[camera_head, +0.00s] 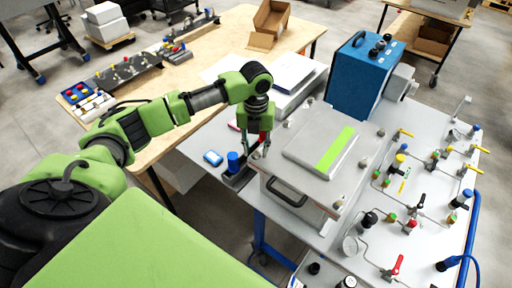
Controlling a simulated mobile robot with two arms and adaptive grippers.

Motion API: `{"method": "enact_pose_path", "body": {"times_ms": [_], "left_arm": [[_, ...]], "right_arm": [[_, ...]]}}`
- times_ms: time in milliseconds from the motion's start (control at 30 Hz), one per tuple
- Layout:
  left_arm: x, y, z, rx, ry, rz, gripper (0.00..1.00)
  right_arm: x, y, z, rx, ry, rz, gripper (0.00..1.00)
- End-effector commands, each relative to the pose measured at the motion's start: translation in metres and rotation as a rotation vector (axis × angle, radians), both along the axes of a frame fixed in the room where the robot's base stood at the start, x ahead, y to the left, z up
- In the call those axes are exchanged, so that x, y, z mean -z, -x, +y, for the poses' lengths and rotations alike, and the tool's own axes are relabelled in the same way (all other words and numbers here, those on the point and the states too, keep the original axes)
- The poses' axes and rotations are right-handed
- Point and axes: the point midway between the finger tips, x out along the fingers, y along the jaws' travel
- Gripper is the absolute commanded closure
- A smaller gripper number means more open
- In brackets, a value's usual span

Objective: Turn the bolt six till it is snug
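A grey metal box (323,188) with a flat lid stands on the table. Several small bolt heads sit around the lid's edge, among them one near the back left (287,125), one at the right (380,133) and one at the front right (338,205). No numbers are readable, so I cannot tell which is bolt six. My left gripper (257,148) points down at the lid's left front corner. Something small and red (263,137) shows at its fingers. The fingertips hide that corner, and I cannot tell whether they grip anything. My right gripper is not in view.
A blue unit (357,78) stands behind the box. A panel with several valves and pipes (415,205) lies to the right. A blue cylinder (233,161) and a small blue-and-white item (213,158) are left of the gripper. The wooden table (200,85) holds parts behind.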

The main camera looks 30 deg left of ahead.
Motion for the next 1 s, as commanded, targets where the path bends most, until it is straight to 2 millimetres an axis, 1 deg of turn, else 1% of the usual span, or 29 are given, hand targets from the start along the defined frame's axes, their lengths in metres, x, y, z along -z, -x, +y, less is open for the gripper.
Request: {"method": "enact_pose_path", "body": {"times_ms": [67, 167, 267, 500, 600, 700, 800, 1000], "left_arm": [[-0.003, 0.000, 0.000, 0.000, 0.000, 0.000, 0.69], [-0.015, -0.001, 0.000, 0.000, 0.000, -0.002, 0.69], [-0.033, -0.001, 0.000, 0.001, 0.001, -0.004, 0.69], [-0.085, -0.001, 0.000, 0.000, 0.000, -0.004, 0.69], [-0.102, -0.001, 0.000, -0.001, 0.000, -0.004, 0.69], [-0.113, 0.000, 0.000, -0.001, 0.000, -0.003, 0.69], [-0.119, 0.000, 0.000, 0.000, 0.000, -0.002, 0.69], [-0.120, 0.000, 0.000, 0.000, 0.000, -0.001, 0.69]], "right_arm": [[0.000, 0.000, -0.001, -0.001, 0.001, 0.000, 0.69], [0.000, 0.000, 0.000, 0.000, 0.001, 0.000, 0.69], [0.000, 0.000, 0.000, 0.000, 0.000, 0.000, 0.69], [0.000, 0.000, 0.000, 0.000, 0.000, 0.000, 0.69], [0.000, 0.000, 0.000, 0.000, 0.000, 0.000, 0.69], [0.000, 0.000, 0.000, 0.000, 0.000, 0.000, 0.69], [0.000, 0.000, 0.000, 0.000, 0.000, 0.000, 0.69], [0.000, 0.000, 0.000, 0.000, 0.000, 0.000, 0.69]]}}
